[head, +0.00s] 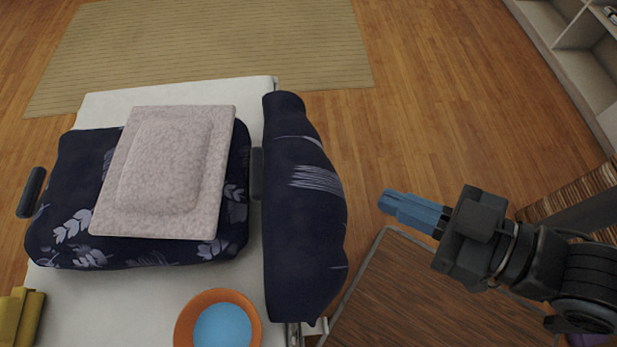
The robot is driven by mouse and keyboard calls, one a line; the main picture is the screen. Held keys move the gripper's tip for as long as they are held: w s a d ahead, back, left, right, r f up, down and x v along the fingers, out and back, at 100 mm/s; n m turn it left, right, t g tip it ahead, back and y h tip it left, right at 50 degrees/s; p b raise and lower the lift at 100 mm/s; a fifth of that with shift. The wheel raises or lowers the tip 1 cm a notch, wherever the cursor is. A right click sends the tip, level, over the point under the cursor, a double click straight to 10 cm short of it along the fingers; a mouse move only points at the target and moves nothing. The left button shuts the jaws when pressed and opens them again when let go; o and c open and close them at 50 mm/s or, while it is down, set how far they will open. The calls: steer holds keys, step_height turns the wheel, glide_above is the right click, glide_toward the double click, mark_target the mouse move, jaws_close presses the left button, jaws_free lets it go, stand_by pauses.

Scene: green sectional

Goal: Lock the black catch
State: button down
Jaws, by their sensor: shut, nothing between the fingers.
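My gripper (388,201), with blue fingers, is shut and empty on the right, apart from everything, just past the corner of a brown wood-grain top. I cannot tell for sure which part is the black catch. Two dark bar-shaped pieces show beside the dark blue leaf-patterned cushion: one dark bar (32,193) at its left edge and another dark bar (257,174) at its right edge. The right bar is partly hidden by the dark blue upright cushion (303,215), which stands between it and my gripper.
A pale fluffy square pad (165,172) lies on the leaf-patterned cushion (70,205), on a white surface (150,290). An orange-rimmed bowl (187,325) and a yellow object (20,315) are in front. The wood-grain top (410,290) lies below my gripper.

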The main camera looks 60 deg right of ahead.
steer(key=m+g+y+b, duration=0.2)
steer(key=m+g+b, duration=0.8)
steer(key=g+b, duration=0.15)
glide_above(311, 183)
steer(key=s+d, duration=0.3)
steer(key=s, duration=0.1)
step_height(311, 183, down, 38)
steer(key=shift+w+a+g+p, duration=0.2)
steer(key=shift+g+p, duration=0.1)
steer(key=shift+g, duration=0.15)
steer(key=b+x, duration=0.4)
steer(key=x, duration=1)
steer(key=shift+d+b, duration=0.1)
steer(key=shift+b, duration=0.25)
